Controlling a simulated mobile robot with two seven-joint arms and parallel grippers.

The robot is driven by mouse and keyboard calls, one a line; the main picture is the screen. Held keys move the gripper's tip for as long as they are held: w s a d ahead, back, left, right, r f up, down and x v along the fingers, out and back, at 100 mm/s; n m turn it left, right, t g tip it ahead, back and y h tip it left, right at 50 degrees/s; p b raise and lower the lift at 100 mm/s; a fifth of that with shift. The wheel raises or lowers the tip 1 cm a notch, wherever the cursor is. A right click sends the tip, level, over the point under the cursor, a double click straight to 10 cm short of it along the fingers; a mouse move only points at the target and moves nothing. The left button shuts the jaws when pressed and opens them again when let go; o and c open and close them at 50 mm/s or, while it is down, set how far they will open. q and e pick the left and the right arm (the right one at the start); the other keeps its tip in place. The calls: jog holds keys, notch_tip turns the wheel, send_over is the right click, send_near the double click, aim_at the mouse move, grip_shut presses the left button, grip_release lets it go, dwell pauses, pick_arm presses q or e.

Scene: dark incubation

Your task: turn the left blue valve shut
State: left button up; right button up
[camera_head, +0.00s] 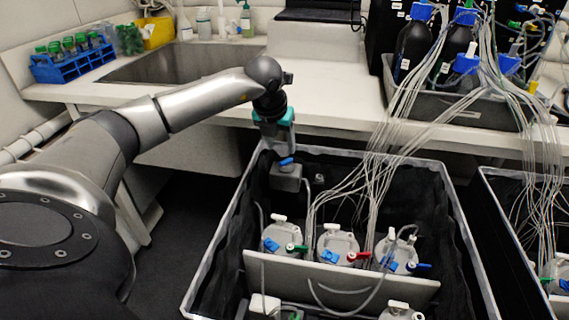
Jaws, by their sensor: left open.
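My left gripper (279,150) comes down from the left arm over the back left of the black-lined bin, with teal parts at its sides. A small blue valve handle (286,162) sits on a grey block (286,178) just below and close to the fingertips; I cannot tell whether they touch it. The gripper is open, with nothing seen between its fingers. My right gripper is not in view.
The bin's pale rim (226,246) surrounds the bottles, and a grey divider (340,283) crosses it. Bundled clear tubes (400,110) run from bottles in a grey tray (450,108) into the bin. A white counter (335,95) with a sink (185,62) is behind.

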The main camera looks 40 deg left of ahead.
aim_at(285, 162)
pick_arm(q)
jog(key=b+x, duration=0.2)
jog(key=x, duration=0.4)
jog(key=shift+w+f, duration=0.1)
jog(key=shift+f, duration=0.25)
jog(key=shift+w+a+f, duration=0.1)
jog(key=shift+w+f, duration=0.2)
jog(key=shift+f, duration=0.4)
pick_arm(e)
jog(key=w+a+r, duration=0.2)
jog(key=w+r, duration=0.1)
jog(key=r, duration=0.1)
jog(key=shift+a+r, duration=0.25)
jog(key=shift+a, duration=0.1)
pick_arm(q)
grip_shut()
